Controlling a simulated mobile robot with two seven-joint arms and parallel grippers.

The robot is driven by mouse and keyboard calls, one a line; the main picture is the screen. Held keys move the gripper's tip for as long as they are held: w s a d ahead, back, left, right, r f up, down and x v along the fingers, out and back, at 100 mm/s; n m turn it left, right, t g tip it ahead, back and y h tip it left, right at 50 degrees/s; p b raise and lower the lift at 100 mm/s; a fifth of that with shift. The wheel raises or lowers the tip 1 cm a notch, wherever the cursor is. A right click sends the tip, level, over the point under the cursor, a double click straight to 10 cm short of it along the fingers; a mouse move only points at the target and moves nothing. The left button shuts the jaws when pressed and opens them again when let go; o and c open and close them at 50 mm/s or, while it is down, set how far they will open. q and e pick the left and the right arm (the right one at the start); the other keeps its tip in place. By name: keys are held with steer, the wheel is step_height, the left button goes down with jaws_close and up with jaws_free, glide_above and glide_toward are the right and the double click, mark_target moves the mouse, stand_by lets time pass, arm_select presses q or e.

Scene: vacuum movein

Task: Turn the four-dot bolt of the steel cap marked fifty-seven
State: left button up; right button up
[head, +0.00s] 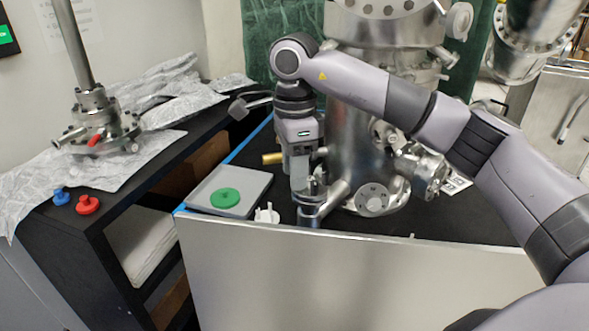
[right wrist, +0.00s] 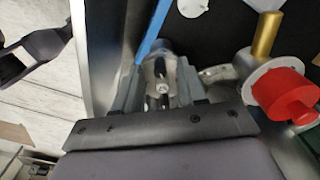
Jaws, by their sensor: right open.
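My right gripper (head: 309,186) points down at the front edge of the black bench, beside the large steel chamber. It also shows in the right wrist view (right wrist: 160,88), with its two fingers apart on either side of a small bolt head (right wrist: 163,87). Whether they touch it I cannot tell. A short steel cylinder (head: 308,213) stands right under the gripper in the head view. It may be the cap. I cannot read a fifty-seven or make out four dots in either view.
The steel chamber (head: 345,150) with flanged ports stands close right of the gripper. A brass cylinder (head: 271,158) and a red cap (right wrist: 283,97) are nearby. A grey tray (head: 205,195) with a green disc (head: 225,198) and a white part (head: 266,214) lie to the left.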

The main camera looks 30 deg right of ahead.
steer(key=shift+f, duration=0.2)
jaws_close()
steer(key=shift+m+p, duration=0.5)
steer(key=shift+m, duration=1.1)
jaws_free()
steer(key=shift+r, duration=0.1)
